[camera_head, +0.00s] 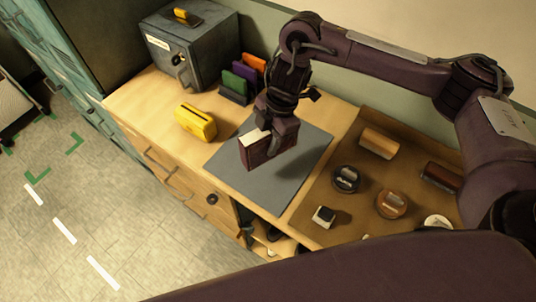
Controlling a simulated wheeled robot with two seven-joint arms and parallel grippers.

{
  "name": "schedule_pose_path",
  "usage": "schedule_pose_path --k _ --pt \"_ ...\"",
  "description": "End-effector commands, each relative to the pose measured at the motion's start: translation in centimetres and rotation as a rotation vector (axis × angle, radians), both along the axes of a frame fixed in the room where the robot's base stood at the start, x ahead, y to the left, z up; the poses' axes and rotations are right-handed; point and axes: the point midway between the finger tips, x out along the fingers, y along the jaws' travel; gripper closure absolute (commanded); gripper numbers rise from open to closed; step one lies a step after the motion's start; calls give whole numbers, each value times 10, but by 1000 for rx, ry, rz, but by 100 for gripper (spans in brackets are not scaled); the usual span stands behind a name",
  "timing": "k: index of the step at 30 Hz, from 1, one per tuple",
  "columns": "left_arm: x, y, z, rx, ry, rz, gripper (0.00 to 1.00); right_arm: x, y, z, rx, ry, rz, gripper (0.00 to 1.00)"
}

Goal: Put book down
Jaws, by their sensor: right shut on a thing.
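A dark red book (258,152) with pale page edges is in my right gripper (270,136), above or on the grey mat (285,172). The book stands upright; I cannot tell whether its lower edge touches the mat. The right gripper is shut on the book, and its fingers hide part of it. The arm reaches in from the right. My left gripper is not in view.
A yellow object (196,121) lies left of the mat. Several upright books (240,82) and a grey safe (188,45) stand behind. Right of the mat, a brown mat (330,205) bears several small objects, including a black round one (346,179). The grey mat is otherwise clear.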

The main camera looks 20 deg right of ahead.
Motion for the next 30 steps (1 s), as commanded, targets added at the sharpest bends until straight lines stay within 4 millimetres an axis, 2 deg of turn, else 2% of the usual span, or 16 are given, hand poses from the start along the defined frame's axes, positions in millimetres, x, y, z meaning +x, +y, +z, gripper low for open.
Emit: schedule_pose_path --k 1,3,8,15,29,30 --pt "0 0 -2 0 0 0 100 -1 1 -13 4 5 -2 100" --pt "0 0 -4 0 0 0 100 -1 1 -24 3 3 -1 100" --pt "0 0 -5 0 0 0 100 0 1 -36 3 -2 0 100" --pt "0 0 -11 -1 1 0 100 -1 1 -69 3 2 -1 100" --pt "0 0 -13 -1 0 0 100 0 0 -77 1 -2 0 100" --pt "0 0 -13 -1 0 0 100 0 0 -76 0 -1 0 64"
